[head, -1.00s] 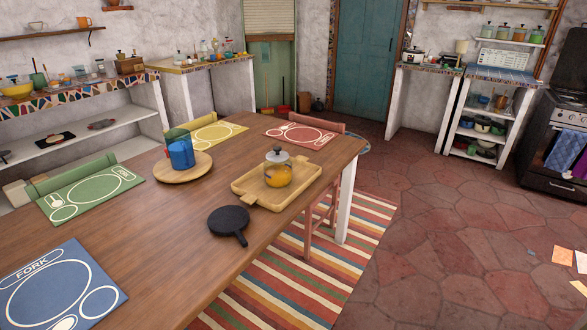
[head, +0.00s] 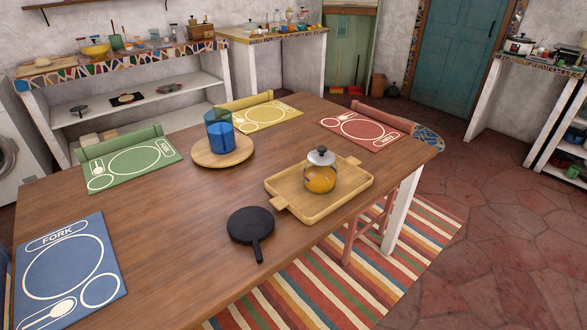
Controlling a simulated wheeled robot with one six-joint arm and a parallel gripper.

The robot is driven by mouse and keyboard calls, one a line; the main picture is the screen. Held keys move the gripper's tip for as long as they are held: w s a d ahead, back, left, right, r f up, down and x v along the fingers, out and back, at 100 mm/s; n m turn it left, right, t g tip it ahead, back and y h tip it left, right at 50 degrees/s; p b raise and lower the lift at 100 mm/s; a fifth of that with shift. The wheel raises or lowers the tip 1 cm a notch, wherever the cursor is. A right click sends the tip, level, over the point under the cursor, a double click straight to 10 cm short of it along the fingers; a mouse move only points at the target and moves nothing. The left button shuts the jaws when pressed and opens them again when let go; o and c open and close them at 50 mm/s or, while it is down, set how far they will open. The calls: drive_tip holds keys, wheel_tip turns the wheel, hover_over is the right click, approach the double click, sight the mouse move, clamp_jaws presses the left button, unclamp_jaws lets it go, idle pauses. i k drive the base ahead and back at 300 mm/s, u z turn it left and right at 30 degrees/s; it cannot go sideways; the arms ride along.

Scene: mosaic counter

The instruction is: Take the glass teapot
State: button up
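The glass teapot (head: 320,172) is a small round clear vessel with orange-yellow contents and a dark-and-silver lid with a knob. It stands upright on a wooden tray (head: 292,206) with handles, near the right edge of the wooden table. My gripper does not show in the head view.
A black pan (head: 250,225) lies left of the tray. A blue glass (head: 219,135) stands on a round wooden board (head: 240,155) behind it. Placemats lie around the table (head: 150,225). Chairs stand against it. A striped rug (head: 330,280) and open stone floor (head: 490,260) lie to the right.

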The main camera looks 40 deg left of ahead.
sight(317, 180)
drive_tip(key=u, duration=0.9)
drive_tip(key=i, duration=0.8)
drive_tip(key=u, duration=0.95)
